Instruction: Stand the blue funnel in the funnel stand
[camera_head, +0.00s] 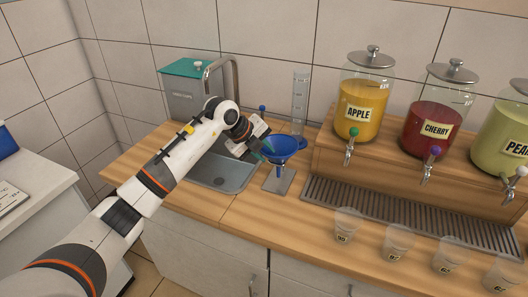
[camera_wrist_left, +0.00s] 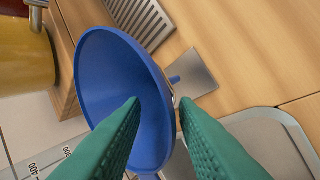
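The blue funnel (camera_head: 284,146) is upright, mouth up, directly above the grey base plate of the funnel stand (camera_head: 283,184). Its spout points down toward the plate, and it appears to sit in the stand's ring, which is mostly hidden. My left gripper (camera_head: 265,151) is at the funnel's left side. In the left wrist view, the green fingers of my left gripper (camera_wrist_left: 160,101) straddle the wall of the funnel (camera_wrist_left: 100,80), one over the bowl and one outside. A gap shows between them, so they look open. The stand's plate (camera_wrist_left: 195,77) shows beyond the spout.
A sink (camera_head: 225,175) lies left of the stand, and a clear measuring cylinder (camera_head: 300,90) stands behind. The apple dispenser (camera_head: 360,100) and cherry dispenser (camera_head: 432,115) stand on a wooden shelf at right. Several clear cups, including one (camera_head: 346,226), line the counter front.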

